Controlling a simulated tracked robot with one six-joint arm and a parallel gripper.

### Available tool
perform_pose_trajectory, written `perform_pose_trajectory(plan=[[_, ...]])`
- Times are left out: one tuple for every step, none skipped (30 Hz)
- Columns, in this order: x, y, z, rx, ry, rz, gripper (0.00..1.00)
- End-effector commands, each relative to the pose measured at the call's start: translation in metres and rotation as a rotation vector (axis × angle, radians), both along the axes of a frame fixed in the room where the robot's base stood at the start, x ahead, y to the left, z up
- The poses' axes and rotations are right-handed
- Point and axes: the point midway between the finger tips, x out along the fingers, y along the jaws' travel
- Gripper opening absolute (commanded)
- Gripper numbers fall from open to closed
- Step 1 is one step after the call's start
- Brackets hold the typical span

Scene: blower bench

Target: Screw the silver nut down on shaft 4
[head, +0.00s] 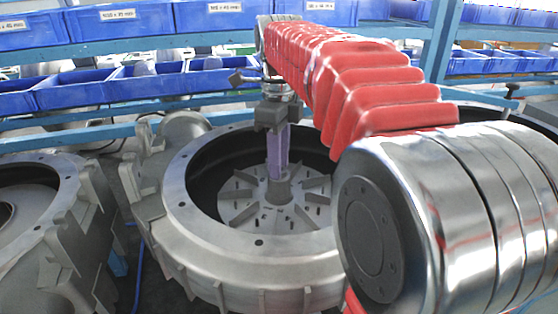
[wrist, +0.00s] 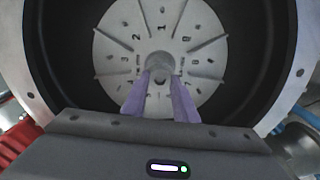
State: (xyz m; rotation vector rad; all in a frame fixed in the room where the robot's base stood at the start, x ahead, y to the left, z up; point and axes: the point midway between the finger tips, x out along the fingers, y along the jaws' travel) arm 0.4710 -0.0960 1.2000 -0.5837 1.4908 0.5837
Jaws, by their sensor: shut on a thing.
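My gripper (head: 279,174) has long purple fingers and points straight down into the round grey blower housing (head: 176,196). The fingertips are at the centre of the finned impeller (head: 245,205), which has numbers around its face in the wrist view (wrist: 130,62). In the wrist view my gripper (wrist: 162,75) is shut on the silver nut (wrist: 160,61), a small round grey piece at the hub. The fingers hide part of it. The shaft under the nut is hidden, and I cannot tell how far down the nut sits.
The housing's raised rim (wrist: 291,75) surrounds the impeller and my fingers. Another grey housing (head: 40,195) stands at the left. Blue bins (head: 75,88) line the shelves behind. A dark gap lies between impeller and housing wall.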

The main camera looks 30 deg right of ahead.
Motion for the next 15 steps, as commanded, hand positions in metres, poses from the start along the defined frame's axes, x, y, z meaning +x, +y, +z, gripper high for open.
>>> perform_pose_trajectory(plan=[[0.0002, 0.0010, -0.0003, 0.002, 0.001, 0.001, 0.28], [0.0002, 0.0009, -0.0003, 0.002, 0.001, 0.001, 0.30], [0.0002, 0.0008, -0.0002, 0.001, 0.000, 0.002, 0.33], [0.0002, 0.0007, -0.0002, 0.001, 0.000, 0.002, 0.34], [0.0001, 0.0006, -0.0002, 0.001, 0.000, 0.002, 0.34], [0.0002, 0.0006, -0.0002, 0.001, 0.000, 0.002, 0.34], [0.0001, 0.0005, -0.0002, 0.001, 0.000, 0.002, 0.34], [0.0001, 0.0005, -0.0002, 0.001, 0.000, 0.002, 0.34], [0.0001, 0.0004, -0.0002, 0.001, 0.000, 0.002, 0.34], [0.0001, 0.0004, -0.0001, 0.001, 0.001, 0.002, 0.34], [0.0000, 0.0003, -0.0001, 0.001, 0.001, 0.002, 0.34], [0.0001, 0.0002, -0.0001, 0.001, 0.001, 0.002, 0.34], [0.0001, 0.0002, -0.0001, 0.001, 0.001, 0.003, 0.34], [0.0001, 0.0002, -0.0001, 0.000, 0.000, 0.006, 0.34], [0.0000, 0.0001, -0.0001, 0.000, 0.000, 0.013, 0.34]])
